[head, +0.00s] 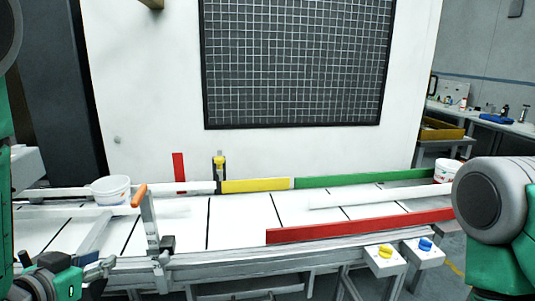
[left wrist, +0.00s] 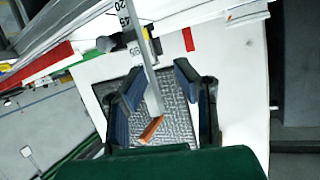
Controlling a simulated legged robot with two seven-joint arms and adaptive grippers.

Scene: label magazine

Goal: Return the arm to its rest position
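My left gripper (head: 98,270) is low at the left of the head view, at the near edge of the white conveyor. In the left wrist view its two dark fingers (left wrist: 160,69) are spread apart with nothing held. A grey lever with an orange handle (head: 139,195) stands just right of the gripper in the head view. In the left wrist view the orange handle (left wrist: 151,130) and its bar appear between the fingers, with no clear contact. My right arm's green and grey joint shows at the right; its gripper is out of view.
The conveyor (head: 235,225) carries a yellow strip (head: 255,185), a green strip (head: 365,178) and a red strip (head: 360,226). White buckets stand at left (head: 111,190) and right (head: 447,172). A button stand (head: 385,262) is in front. A white wall with a dark mesh panel (head: 295,65) is behind.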

